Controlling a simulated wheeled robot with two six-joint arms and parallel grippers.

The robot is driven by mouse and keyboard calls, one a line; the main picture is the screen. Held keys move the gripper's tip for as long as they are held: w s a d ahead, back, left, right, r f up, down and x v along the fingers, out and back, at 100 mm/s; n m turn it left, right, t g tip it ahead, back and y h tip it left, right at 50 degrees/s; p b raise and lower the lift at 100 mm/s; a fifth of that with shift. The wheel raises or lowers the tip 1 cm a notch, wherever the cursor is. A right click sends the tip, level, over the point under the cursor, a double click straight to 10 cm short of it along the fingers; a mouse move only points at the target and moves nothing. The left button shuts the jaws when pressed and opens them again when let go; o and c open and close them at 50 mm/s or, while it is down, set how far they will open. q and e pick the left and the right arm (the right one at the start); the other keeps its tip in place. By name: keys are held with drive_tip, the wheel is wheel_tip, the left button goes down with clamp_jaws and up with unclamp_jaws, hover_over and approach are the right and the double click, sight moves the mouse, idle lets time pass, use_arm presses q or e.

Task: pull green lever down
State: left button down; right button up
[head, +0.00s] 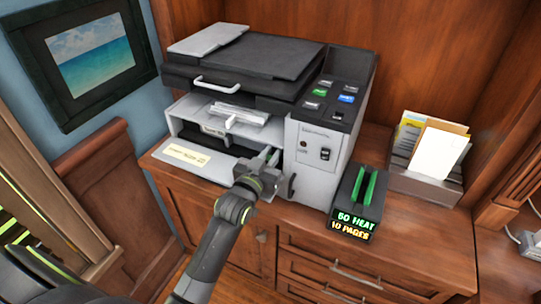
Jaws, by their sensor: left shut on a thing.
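A grey and black printer (321,150) stands on the wooden cabinet with its front opened and a light panel (190,160) folded out. My left gripper (268,160) reaches into the right side of the front opening. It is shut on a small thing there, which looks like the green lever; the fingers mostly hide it. My right gripper is not in view.
Right of the printer is a black box (345,212) with two upright green bars and glowing text, "BO HEAT" and "10 PAGES". A paper holder (425,183) stands farther right. The cabinet top is bare at the front right.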

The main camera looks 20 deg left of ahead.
use_arm(q)
drive_tip(key=shift+s+f+t+b, duration=0.15)
drive_tip(key=shift+f+t+b, duration=0.25)
drive_tip(key=shift+b, duration=0.45)
drive_tip(key=shift+s+r+t+b, duration=0.1)
drive_tip(key=shift+t+b, duration=0.2)
drive_tip(key=shift+b, duration=0.05)
drive_tip(key=shift+r, duration=0.1)
drive_tip(key=c, duration=1.6)
unclamp_jaws()
drive_tip(key=shift+c, duration=0.2)
